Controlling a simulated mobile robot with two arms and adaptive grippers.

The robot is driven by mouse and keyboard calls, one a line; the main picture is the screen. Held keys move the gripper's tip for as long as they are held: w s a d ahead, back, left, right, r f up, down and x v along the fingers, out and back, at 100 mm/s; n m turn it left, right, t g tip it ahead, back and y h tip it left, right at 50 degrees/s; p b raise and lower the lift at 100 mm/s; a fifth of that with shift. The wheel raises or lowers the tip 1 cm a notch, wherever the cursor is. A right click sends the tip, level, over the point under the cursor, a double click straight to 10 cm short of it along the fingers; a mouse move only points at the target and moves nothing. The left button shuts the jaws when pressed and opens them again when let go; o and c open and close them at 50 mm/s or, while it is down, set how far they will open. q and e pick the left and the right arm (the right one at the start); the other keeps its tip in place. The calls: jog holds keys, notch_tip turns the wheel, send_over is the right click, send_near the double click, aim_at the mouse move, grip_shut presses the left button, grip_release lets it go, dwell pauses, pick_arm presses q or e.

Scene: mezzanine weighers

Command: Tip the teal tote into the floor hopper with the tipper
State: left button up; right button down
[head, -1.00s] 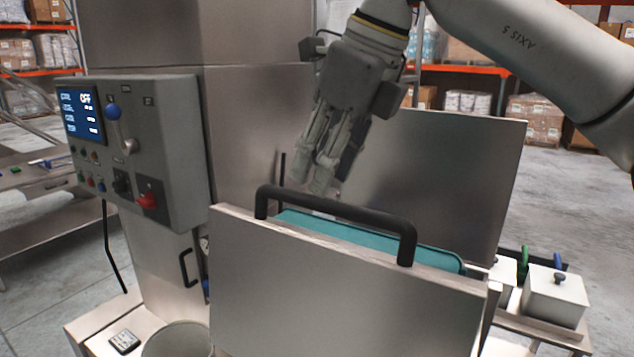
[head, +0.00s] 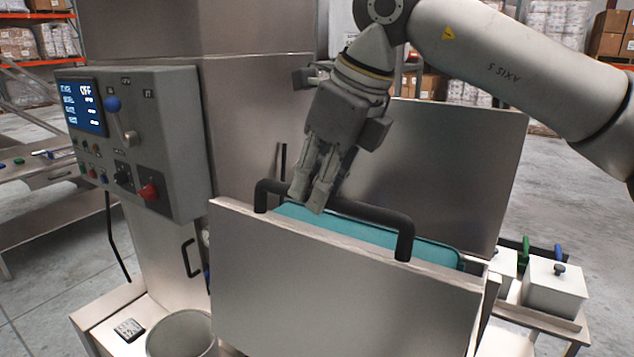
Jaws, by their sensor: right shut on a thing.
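The teal tote (head: 395,241) sits inside the tipper, behind its steel front panel (head: 340,280); only a strip of its top shows. A black bar handle (head: 376,212) stands along the top of the front panel. My right gripper (head: 310,198) points down and is shut on this handle, left of its middle. A taller steel panel (head: 450,160) rises behind the tote. The floor hopper cannot be made out. My left gripper is not in view.
A steel column (head: 260,130) stands behind the control box. A round metal container (head: 181,332) and a small dark device (head: 128,329) are at the lower left. White lidded boxes (head: 553,290) stand at the right. Open floor (head: 560,180) lies beyond.

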jog(key=shift+a, duration=0.1)
jog(key=shift+s+a+f+b, duration=0.3)
jog(key=shift+s+b, duration=0.1)
jog(key=shift+b, duration=0.3)
jog(key=s+a+f+t+b, duration=0.1)
jog(key=s+a+f+b, duration=0.4)
jog(key=s+b, duration=0.3)
jog(key=s+a+f+t+h+b, duration=0.1)
jog(key=s+a+f+b, duration=0.5)
jog(key=s+b, duration=0.1)
jog(key=shift+s+a+f+n+b, duration=0.2)
jog(key=shift+s+n+b, duration=0.1)
jog(key=shift+s+b, duration=0.1)
jog(key=c, duration=1.4)
grip_release()
jog(key=shift+s, duration=0.1)
jog(key=shift+o, duration=0.2)
jog(key=shift+r, duration=0.15)
